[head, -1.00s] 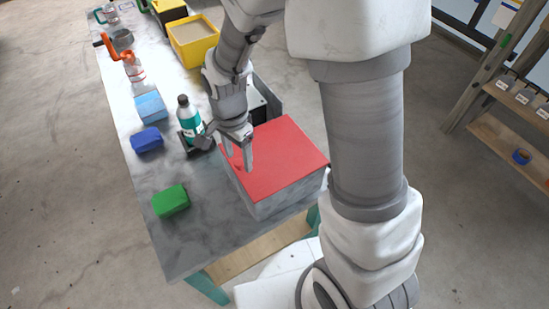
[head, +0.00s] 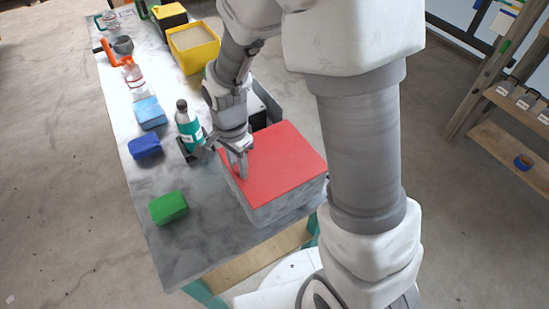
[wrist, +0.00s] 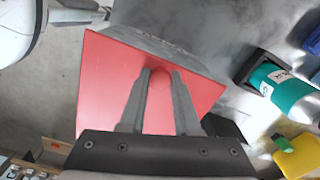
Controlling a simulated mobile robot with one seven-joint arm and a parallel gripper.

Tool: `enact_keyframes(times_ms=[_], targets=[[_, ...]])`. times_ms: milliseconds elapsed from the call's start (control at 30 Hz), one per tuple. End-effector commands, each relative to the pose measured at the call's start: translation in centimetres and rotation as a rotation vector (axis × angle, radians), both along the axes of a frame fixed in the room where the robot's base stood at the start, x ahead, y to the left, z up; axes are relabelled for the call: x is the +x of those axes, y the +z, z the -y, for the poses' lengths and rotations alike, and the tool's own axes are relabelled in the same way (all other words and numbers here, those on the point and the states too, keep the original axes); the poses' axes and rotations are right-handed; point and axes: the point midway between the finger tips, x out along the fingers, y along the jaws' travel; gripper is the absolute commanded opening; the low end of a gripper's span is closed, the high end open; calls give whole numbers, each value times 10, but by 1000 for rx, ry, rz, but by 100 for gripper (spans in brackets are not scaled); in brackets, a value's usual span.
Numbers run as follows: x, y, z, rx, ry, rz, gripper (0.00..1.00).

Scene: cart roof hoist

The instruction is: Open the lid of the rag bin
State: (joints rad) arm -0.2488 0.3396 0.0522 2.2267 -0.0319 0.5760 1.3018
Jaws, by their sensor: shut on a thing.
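The rag bin (head: 285,207) is a grey box on the bench with a flat red lid (head: 288,165) lying closed on top. In the wrist view the red lid (wrist: 108,85) fills the middle, with a small rounded red knob (wrist: 159,77) near its edge. My gripper (head: 238,172) is at the lid's left side, pointing down. In the wrist view the fingers of my gripper (wrist: 160,75) stand on both sides of the knob and are shut on it. In the head view the fingers hide the knob.
A teal bottle (head: 188,127) stands in a dark holder close left of my gripper. Green (head: 168,207), dark blue (head: 145,146) and light blue (head: 149,113) blocks lie along the bench (head: 205,245). A yellow bin (head: 193,50) stands further back.

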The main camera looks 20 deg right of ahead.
Motion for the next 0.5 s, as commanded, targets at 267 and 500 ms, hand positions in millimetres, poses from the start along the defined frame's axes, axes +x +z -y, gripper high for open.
enact_keyframes(times_ms=[267, 500], targets=[[0, 2, 0, 0, 0, 0, 13], [1, 17, 4, 0, -1, 1, 14]])
